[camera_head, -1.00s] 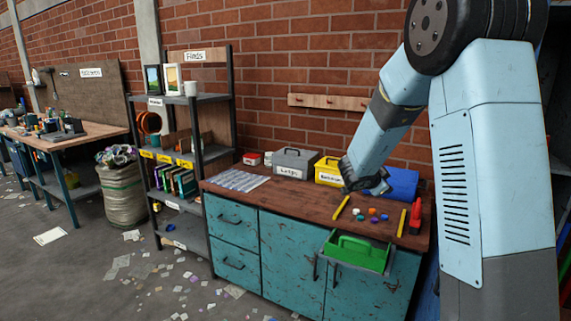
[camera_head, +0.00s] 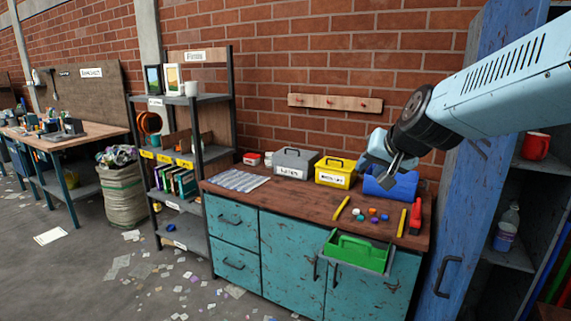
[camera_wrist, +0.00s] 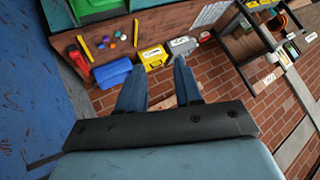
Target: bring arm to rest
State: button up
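My gripper (camera_head: 390,172) hangs in the air in front of the blue bin at the right end of the cabinet top. In the wrist view my gripper (camera_wrist: 158,80) shows two blue fingers spread apart with nothing between them, so it is open and empty. The arm reaches in from the upper right of the head view, bent at the dark wrist joint. The blue bin (camera_head: 402,188) is partly covered by the gripper in the head view; it also shows in the wrist view (camera_wrist: 112,73).
On the cabinet top (camera_head: 300,198) stand a yellow box (camera_head: 335,171), a grey box (camera_head: 294,161), several small coloured pieces (camera_head: 373,211) between yellow strips, and a red tool (camera_head: 415,217). A green tray (camera_head: 357,250) hangs in front. A blue locker door (camera_head: 478,160) stands open at right.

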jog(key=s+d+f+n+g+h, duration=0.1)
jog(key=s+d+g, duration=0.1)
jog(key=s, duration=0.7)
jog(key=s+d+f+n+g+h, duration=0.1)
jog(key=s+d+n, duration=0.1)
jog(key=s, duration=0.6)
jog(key=shift+s+d+f+g, duration=0.15)
jog(key=shift+s+f+g, duration=0.2)
jog(key=shift+f+g, duration=0.05)
